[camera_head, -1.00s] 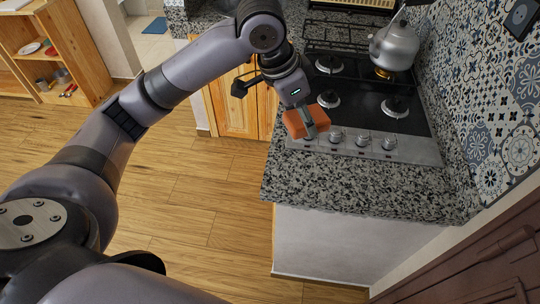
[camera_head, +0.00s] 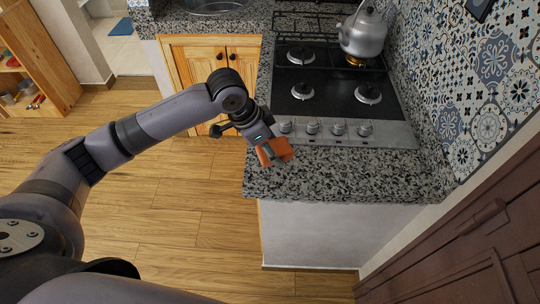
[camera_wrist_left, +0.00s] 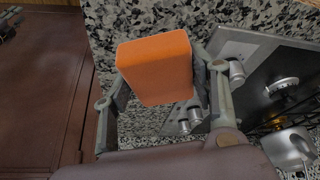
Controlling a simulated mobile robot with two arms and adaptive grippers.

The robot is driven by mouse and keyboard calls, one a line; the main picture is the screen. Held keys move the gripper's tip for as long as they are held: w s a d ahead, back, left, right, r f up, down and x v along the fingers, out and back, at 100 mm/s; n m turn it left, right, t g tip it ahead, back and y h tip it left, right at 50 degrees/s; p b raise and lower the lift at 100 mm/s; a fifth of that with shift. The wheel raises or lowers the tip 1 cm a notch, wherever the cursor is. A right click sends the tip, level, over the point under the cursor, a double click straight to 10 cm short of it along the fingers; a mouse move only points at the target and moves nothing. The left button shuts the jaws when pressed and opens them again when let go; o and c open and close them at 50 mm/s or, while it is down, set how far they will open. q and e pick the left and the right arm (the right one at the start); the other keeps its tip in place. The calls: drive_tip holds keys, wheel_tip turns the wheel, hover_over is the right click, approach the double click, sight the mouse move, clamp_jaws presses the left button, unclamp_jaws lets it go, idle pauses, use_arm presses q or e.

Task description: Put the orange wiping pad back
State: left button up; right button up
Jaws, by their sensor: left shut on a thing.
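The orange wiping pad (camera_head: 279,150) is a small block held in my left gripper (camera_head: 266,153), over the left edge of the speckled counter, just in front of the stove's knobs. In the left wrist view the pad (camera_wrist_left: 156,68) sits between the two fingers of my left gripper (camera_wrist_left: 160,90), which are shut on it. I cannot tell whether the pad touches the counter.
The speckled counter (camera_head: 345,175) is bare in front of the stove (camera_head: 335,88). A metal kettle (camera_head: 364,34) stands on a lit back burner. A patterned tile wall (camera_head: 490,95) borders the right. Wooden cabinet doors (camera_head: 190,62) stand left, and a dark brown door (camera_head: 470,240) is at lower right.

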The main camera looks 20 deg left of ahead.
use_arm(q)
wheel_tip(320, 180, down, 4)
drive_tip(key=shift+s+r, duration=0.1)
drive_tip(key=shift+r, duration=0.05)
drive_tip(key=shift+f, duration=0.25)
use_arm(e)
drive_tip(key=shift+s+a+r, duration=0.15)
drive_tip(key=shift+s+a, duration=0.25)
drive_tip(key=shift+s, duration=0.05)
use_arm(q)
drive_tip(key=shift+f, duration=0.1)
use_arm(e)
drive_tip(key=shift+d, duration=0.2)
use_arm(q)
drive_tip(key=o, duration=1)
use_arm(e)
drive_tip(key=shift+d, duration=0.15)
use_arm(q)
drive_tip(key=v, duration=1.2)
drive_tip(key=shift+b, duration=0.3)
use_arm(e)
drive_tip(key=shift+a+f, duration=0.25)
drive_tip(key=shift+f, duration=0.25)
